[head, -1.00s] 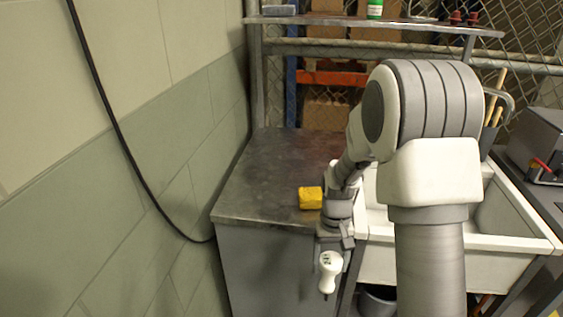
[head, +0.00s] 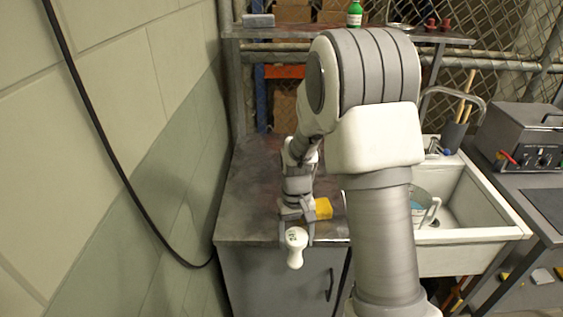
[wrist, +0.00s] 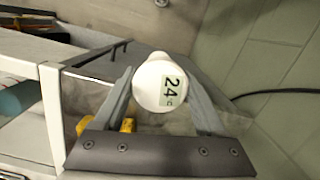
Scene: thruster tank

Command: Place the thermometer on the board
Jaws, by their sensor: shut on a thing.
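The thermometer (head: 296,250) is white, with a rounded head and a narrower stem pointing down. In the wrist view its head (wrist: 153,88) faces the camera and its small display reads 24. My gripper (head: 295,238) is shut on it, with one finger on each side. In the head view it shows at the front edge of the metal counter (head: 250,200); I cannot tell its exact height or distance from that edge. I cannot make out a board with certainty in either view.
A yellow block (head: 323,208) lies on the counter just right of my gripper. A white sink (head: 485,235) with a jug (head: 422,205) inside is to the right. A wall with a hanging black cable (head: 95,125) bounds the left. The counter's left part is clear.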

